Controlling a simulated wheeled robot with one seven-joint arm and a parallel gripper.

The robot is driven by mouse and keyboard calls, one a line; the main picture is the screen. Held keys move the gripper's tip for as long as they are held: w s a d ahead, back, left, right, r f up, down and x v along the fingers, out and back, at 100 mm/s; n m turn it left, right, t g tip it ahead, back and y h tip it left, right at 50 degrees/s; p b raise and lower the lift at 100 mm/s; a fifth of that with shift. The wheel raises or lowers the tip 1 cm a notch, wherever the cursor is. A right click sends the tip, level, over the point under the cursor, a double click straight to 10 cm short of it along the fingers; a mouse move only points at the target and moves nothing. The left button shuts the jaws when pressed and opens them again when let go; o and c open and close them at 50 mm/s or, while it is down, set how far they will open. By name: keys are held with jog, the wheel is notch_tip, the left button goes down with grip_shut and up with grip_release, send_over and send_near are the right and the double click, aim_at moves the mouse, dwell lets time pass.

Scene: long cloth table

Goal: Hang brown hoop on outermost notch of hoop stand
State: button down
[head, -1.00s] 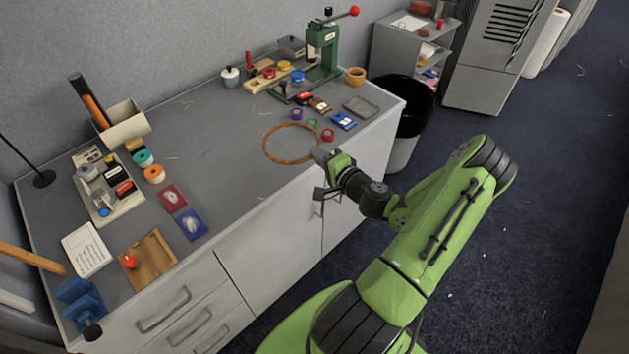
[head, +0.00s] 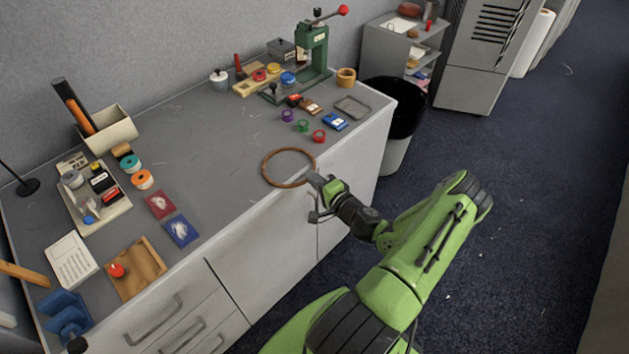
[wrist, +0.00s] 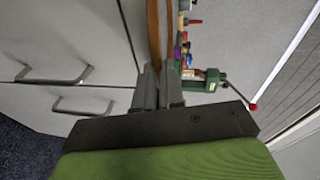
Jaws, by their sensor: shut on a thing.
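The brown hoop (head: 265,173) is a thin ring in front of my gripper in the head view, over the front part of the grey table. My gripper (head: 313,180) is shut on its near right rim. In the wrist view the hoop (wrist: 153,35) shows edge-on as a brown strip between the fingers of my gripper (wrist: 158,78). I cannot tell exactly how high it is above the table. A wooden bar (head: 24,275) enters at the left edge, cut off by the frame; I cannot tell whether it belongs to the hoop stand.
Tape rolls, including a red one (head: 318,136), and a green press (head: 314,50) are at the table's far end. A sorting tray (head: 118,207), notepad (head: 72,261), wooden tray (head: 152,262) and blue holder (head: 66,318) are at left. A black bin (head: 405,108) stands beyond the table.

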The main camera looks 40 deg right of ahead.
jog(key=c, duration=1.2)
grip_release()
jog(key=shift+c, duration=0.2)
jog(key=shift+f, duration=0.15)
